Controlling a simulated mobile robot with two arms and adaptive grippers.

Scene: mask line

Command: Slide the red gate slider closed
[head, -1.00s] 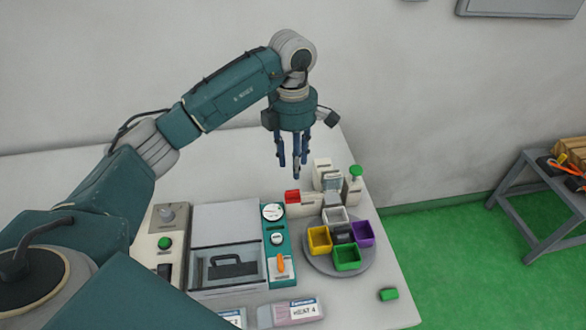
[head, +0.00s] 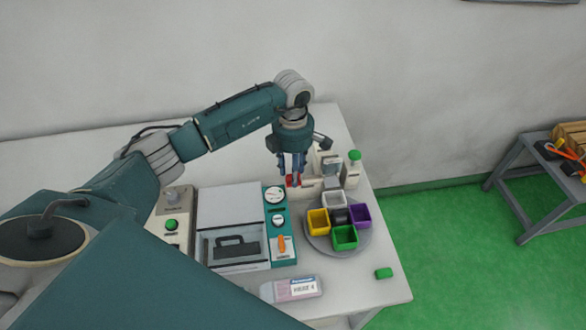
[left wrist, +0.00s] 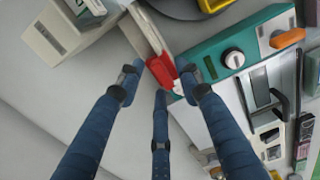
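The red gate slider (left wrist: 164,72) sits on a pale, narrow block (left wrist: 147,32) in the left wrist view. In the head view only small red parts of it (head: 290,182) show behind my fingers, at the left end of the pale block. My left gripper (head: 292,175) points down right over the slider. Its blue fingers are spread, and the slider lies between the two front fingertips in the left wrist view (left wrist: 158,83). I cannot tell whether any finger touches it. My right gripper is not in view.
A teal panel with a gauge (head: 275,194) and an orange handle (head: 282,243) stands left of the slider. A round turntable (head: 318,242) with several coloured bins is in front. A green-capped bottle (head: 353,168) and pale blocks stand to the right.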

